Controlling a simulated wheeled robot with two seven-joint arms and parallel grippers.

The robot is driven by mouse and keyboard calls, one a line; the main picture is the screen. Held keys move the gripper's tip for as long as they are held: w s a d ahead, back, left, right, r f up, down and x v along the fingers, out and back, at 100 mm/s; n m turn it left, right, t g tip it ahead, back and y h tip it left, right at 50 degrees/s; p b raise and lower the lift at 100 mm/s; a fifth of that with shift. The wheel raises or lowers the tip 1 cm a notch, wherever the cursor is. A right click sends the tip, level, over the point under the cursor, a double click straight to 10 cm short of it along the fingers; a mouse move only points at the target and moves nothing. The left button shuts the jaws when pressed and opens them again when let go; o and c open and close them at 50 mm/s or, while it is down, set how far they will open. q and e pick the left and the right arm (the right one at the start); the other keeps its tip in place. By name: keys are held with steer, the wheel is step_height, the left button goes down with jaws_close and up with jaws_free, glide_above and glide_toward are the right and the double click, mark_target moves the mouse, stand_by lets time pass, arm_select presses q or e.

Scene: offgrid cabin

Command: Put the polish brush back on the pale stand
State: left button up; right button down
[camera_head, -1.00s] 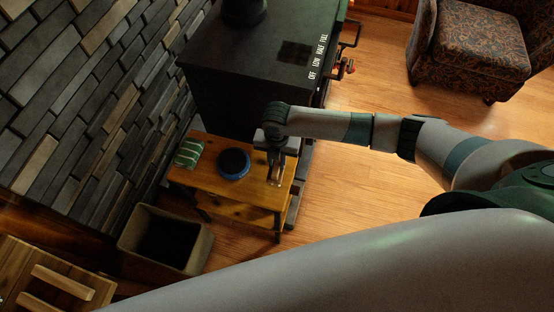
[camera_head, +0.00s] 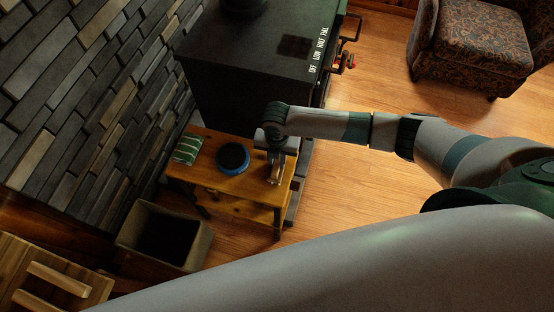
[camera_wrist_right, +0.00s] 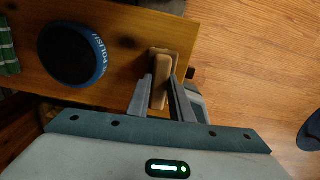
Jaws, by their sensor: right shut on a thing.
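My right gripper (camera_head: 276,176) points down over the right end of a small wooden bench (camera_head: 210,182). In the right wrist view its two fingers (camera_wrist_right: 164,90) are closed on a tan, block-like piece, which looks like the polish brush (camera_wrist_right: 160,78). The brush is at the bench's edge, low over the top; I cannot tell whether it touches anything below. A light tan rim shows around its far end, but I cannot tell whether this is the pale stand or part of the brush. My left gripper is not in view.
A dark round tin with a blue rim marked POLISH (camera_wrist_right: 75,52) stands left of the gripper, beside a green striped cloth (camera_head: 187,149). A black stove (camera_head: 250,60) rises behind the bench. An open bin (camera_head: 163,237) stands in front.

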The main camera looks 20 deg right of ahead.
steer(key=shift+f, duration=0.2)
stand_by(0.6)
steer(key=c, duration=1.5)
jaws_free()
steer(key=shift+r, duration=0.1)
step_height(320, 180, up, 17)
steer(key=b, duration=0.3)
steer(key=shift+r, duration=0.1)
